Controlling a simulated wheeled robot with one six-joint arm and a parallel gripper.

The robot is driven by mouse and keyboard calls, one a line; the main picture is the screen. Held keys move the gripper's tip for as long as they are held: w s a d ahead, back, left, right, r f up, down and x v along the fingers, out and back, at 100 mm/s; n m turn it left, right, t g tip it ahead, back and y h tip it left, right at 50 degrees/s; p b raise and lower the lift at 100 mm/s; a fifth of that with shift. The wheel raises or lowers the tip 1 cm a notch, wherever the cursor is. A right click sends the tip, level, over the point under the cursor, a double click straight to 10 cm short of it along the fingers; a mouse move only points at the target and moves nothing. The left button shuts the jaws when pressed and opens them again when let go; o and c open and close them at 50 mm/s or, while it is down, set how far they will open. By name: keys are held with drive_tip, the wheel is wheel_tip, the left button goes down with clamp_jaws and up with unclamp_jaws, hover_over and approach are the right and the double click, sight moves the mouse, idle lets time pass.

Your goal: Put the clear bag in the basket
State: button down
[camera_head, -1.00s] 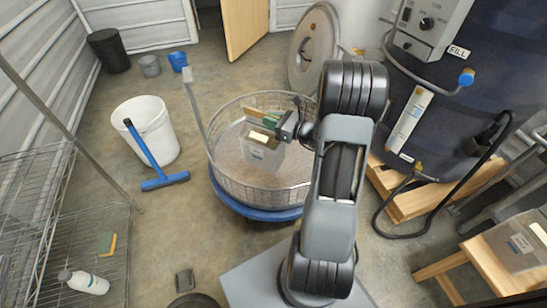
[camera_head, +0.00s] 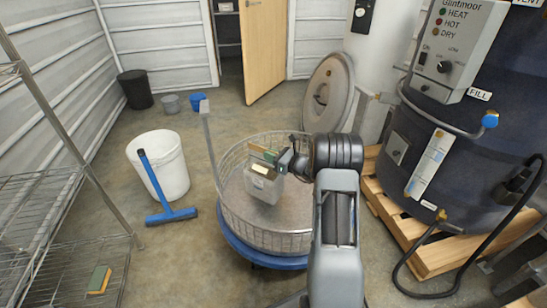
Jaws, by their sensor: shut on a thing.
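The clear bag (camera_head: 262,187) is a greyish, see-through block-shaped bag with a pale label and a green and tan top edge. It is upright, inside the rim of the round wire-mesh basket (camera_head: 265,240). The basket stands on a blue round base (camera_head: 240,250). My gripper (camera_head: 283,162) is shut on the top of the bag, reaching in over the basket from the right. Whether the bag's underside touches the basket floor is unclear. My arm hides the basket's right edge.
A white bucket (camera_head: 172,178) and a blue squeegee (camera_head: 158,190) stand left of the basket. A wire rack (camera_head: 50,205) is at far left. A round metal lid (camera_head: 327,95) is behind the basket. A large dark tank (camera_head: 455,130) on a wooden pallet (camera_head: 430,250) stands right.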

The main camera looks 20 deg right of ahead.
sight(264, 172)
drive_tip(key=shift+w+f+b, duration=0.35)
drive_tip(key=shift+w+f, duration=0.3)
wheel_tip(264, 172, down, 3)
drive_tip(key=shift+w+f+b, duration=0.1)
drive_tip(key=shift+b, duration=0.9)
drive_tip(key=c, duration=1.6)
unclamp_jaws()
drive_tip(key=shift+f, duration=0.2)
drive_tip(key=o, duration=0.4)
drive_tip(key=shift+r, duration=0.15)
